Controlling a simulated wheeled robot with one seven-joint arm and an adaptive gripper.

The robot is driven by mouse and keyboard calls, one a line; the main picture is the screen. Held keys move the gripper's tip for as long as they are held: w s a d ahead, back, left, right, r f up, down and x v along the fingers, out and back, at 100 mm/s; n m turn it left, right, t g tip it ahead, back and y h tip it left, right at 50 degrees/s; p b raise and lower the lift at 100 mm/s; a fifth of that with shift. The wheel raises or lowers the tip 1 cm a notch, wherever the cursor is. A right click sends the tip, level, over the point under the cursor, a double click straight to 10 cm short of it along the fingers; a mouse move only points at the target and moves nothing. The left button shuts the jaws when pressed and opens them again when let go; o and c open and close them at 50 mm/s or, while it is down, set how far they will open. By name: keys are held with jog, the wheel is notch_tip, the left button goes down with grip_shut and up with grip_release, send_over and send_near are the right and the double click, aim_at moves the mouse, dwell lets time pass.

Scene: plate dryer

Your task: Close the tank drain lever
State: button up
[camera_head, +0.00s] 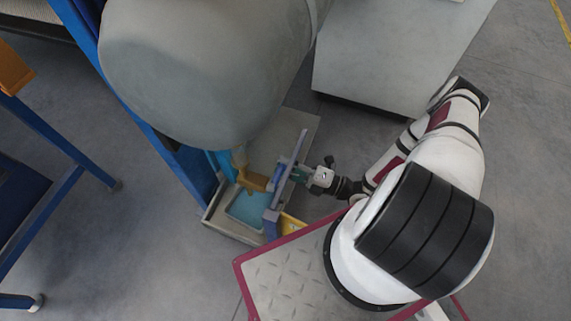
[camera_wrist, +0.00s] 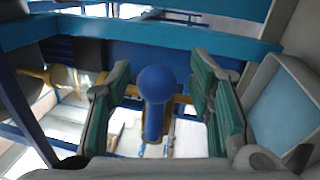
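The drain lever (camera_wrist: 155,88) shows in the wrist view as a blue handle with a rounded end. It stands between the two green-padded fingers of my gripper (camera_wrist: 160,100), with a gap on each side. My gripper is open and not touching it there. In the head view my gripper (camera_head: 299,174) is beside the outlet, close to a long blue-grey bar (camera_head: 287,170). I cannot tell whether that bar is the lever. The brass-coloured drain outlet (camera_head: 254,182) sits under the large grey tank (camera_head: 205,70).
A shallow grey basin (camera_head: 227,226) with a light blue inside lies below the outlet. A blue frame post (camera_head: 180,165) stands to its left. A grey cabinet (camera_head: 375,60) is at the upper right. Open floor (camera_head: 130,240) lies at the lower left.

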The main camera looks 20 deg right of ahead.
jog(key=shift+s+d, duration=0.1)
jog(key=v, duration=1.1)
jog(key=shift+s+d, duration=0.25)
jog(key=shift+f, duration=0.1)
